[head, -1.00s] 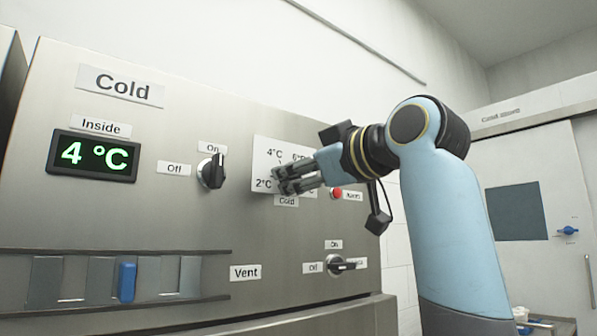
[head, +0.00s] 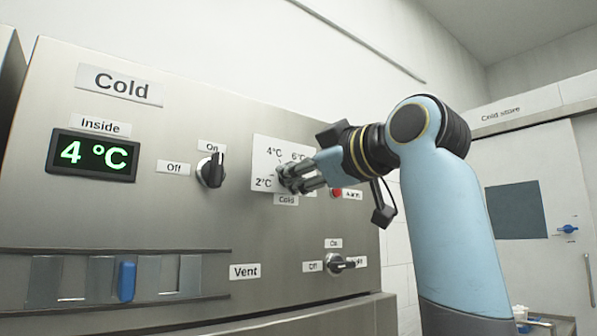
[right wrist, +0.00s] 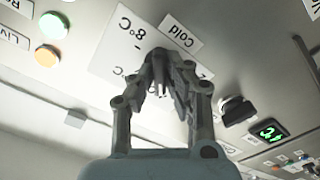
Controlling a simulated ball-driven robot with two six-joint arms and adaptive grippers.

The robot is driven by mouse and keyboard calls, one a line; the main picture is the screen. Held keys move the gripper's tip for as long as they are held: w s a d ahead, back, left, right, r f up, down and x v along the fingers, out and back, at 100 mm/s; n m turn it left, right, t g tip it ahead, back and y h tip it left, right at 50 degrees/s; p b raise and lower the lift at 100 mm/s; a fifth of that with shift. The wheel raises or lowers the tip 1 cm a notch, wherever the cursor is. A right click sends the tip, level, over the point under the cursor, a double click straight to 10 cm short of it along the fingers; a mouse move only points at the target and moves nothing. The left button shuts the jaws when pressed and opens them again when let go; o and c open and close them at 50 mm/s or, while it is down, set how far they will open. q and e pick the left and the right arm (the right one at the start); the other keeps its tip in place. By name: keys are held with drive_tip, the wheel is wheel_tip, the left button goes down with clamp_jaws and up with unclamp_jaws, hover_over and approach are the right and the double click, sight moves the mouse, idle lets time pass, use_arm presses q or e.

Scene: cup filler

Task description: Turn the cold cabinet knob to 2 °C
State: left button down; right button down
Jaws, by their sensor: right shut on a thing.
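The cold cabinet's steel front fills the left of the head view, with a sign reading Cold (head: 119,85). Its Inside display (head: 94,155) reads 4 °C. The white dial plate (head: 262,152) shows 2°C, 4°C and 6°C marks, and in the right wrist view (right wrist: 132,42) an 8°C mark. My right gripper (head: 286,178) is at the middle of this plate, its fingers shut on the cold knob. The fingers (right wrist: 162,88) hide most of the knob, so I cannot tell which mark it points to. My left gripper is not in view.
An Off/On switch (head: 211,171) is left of the dial plate. A red alarm lamp (head: 336,193) sits close below my right gripper, and a vent switch (head: 338,263) lies lower. A blue slider (head: 127,281) is at the lower left.

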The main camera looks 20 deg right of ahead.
drive_tip(key=shift+a+f+n+b, duration=0.1)
drive_tip(key=shift+n+b, duration=0.1)
drive_tip(key=shift+n, duration=2.3)
drive_tip(key=shift+f+n+b, duration=0.1)
drive_tip(key=shift+n+b, duration=0.1)
drive_tip(key=shift+n, duration=2.3)
drive_tip(key=c, duration=1.4)
unclamp_jaws()
drive_tip(key=shift+o, duration=0.2)
